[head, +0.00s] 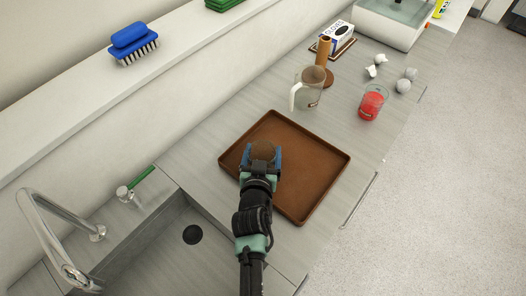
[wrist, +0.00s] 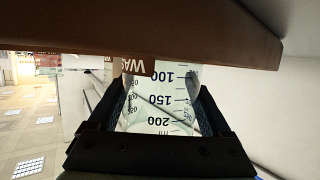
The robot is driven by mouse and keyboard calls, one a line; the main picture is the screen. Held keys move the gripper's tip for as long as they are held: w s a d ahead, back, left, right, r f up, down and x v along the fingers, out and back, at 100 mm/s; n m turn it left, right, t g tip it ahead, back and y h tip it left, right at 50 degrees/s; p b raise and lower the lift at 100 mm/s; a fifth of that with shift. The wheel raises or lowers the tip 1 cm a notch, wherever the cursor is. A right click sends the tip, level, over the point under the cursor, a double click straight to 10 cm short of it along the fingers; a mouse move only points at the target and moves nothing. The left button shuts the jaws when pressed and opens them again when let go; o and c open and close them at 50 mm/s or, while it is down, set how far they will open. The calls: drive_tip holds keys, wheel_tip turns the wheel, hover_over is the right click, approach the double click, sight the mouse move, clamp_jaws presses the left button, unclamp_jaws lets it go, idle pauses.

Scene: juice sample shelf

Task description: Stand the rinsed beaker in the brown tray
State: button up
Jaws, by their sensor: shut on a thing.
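The brown tray (head: 312,162) lies on the grey counter beside the sink in the head view, with nothing else seen standing in it. My gripper (head: 263,154) is over the tray's left part, its blue fingers shut around the clear beaker (head: 263,150). In the wrist view the beaker (wrist: 158,105) sits between both fingers, with black 100, 150 and 200 marks and part of a brown label. A brown band of the tray (wrist: 190,38) crosses the top of that view and meets the beaker's end. I cannot tell whether the beaker touches the tray floor.
Behind the tray stand a clear handled jug (head: 309,88) and a glass of red liquid (head: 372,103). Crumpled white pieces (head: 403,86), a brown bottle-like object (head: 325,52) and a box (head: 338,36) are farther back. The sink tap (head: 62,240) is at lower left.

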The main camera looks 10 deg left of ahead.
drive_tip(key=o, duration=1.5)
drive_tip(key=shift+f, duration=0.15)
drive_tip(key=shift+o, duration=0.2)
drive_tip(key=shift+r, duration=0.25)
drive_tip(key=shift+s, duration=0.3)
drive_tip(key=b+v, duration=0.2)
drive_tip(key=v, duration=0.9)
drive_tip(key=shift+s+r, duration=0.1)
drive_tip(key=shift+s, duration=0.15)
